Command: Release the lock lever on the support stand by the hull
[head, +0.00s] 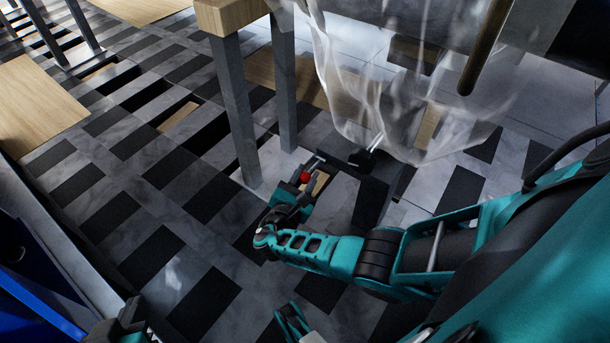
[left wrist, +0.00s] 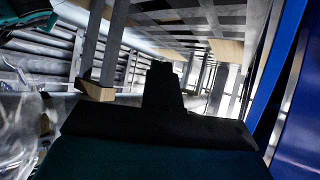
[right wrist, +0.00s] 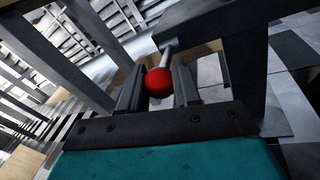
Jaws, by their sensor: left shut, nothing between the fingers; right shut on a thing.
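The lock lever is a thin metal rod with a red ball knob (head: 306,177); the knob also shows in the right wrist view (right wrist: 159,82). The rod runs from the knob to the dark support stand (head: 371,198), whose post also shows in the right wrist view (right wrist: 246,80). My right gripper (head: 303,188) is shut on the lever at its knob, with the knob between the two fingers (right wrist: 160,90). My left gripper (head: 128,322) is at the lower left of the head view, away from the stand. Its fingers (left wrist: 164,85) are shut and empty.
Clear plastic sheeting (head: 350,90) hangs from the grey hull (head: 480,22) above the stand. A wooden-topped trestle with grey legs (head: 232,110) stands just left of the lever. A blue structure (head: 30,285) is at the lower left. Checkered floor lies open between.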

